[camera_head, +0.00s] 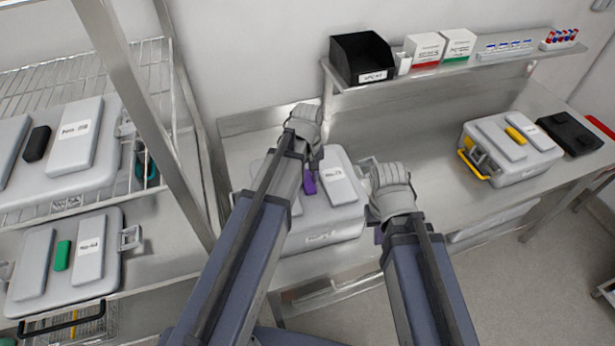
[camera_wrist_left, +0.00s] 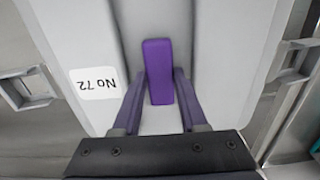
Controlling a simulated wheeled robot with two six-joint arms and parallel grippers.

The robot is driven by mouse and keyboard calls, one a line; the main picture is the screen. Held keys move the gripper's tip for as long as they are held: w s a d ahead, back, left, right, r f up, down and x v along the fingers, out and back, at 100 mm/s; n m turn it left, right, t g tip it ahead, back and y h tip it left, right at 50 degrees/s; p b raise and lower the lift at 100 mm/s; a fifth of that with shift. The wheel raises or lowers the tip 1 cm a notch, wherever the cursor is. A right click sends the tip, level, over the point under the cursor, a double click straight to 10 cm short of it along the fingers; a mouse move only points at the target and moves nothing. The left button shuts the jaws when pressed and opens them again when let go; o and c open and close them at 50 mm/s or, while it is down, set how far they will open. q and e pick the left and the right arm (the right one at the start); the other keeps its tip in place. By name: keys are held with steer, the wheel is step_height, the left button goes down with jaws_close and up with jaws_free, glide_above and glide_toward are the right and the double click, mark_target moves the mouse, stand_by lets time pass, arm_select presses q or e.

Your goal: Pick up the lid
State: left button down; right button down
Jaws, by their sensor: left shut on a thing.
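The grey lid (camera_head: 339,170) with a white label sits on a grey case (camera_head: 322,238) on the steel bench. Its purple handle (camera_head: 309,184) is partly hidden by my left arm. In the left wrist view the handle (camera_wrist_left: 159,72) stands between the two purple fingers of my left gripper (camera_wrist_left: 157,88), beside the label "No 72" (camera_wrist_left: 94,83). My left gripper is shut on the handle. I cannot tell any gap between lid and case. My right gripper (camera_head: 379,235) is at the case's right side, near a side latch; its fingers are mostly hidden.
At the bench's right is another grey case (camera_head: 512,168) with yellow handles, beside a black box (camera_head: 569,133). A wall shelf (camera_head: 500,68) holds a black bin (camera_head: 363,60), cartons and tube racks. On the left, a wire rack (camera_head: 140,75) carries more cases. The bench between the cases is clear.

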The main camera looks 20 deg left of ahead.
arm_select(q)
step_height(320, 180, up, 8)
steer(key=p, duration=0.7)
steer(key=shift+r, duration=0.2)
steer(key=shift+r+p, duration=0.1)
steer(key=shift+p, duration=0.25)
step_height(320, 180, up, 5)
steer(key=p, duration=0.5)
glide_above(308, 180)
steer(key=shift+a, duration=0.1)
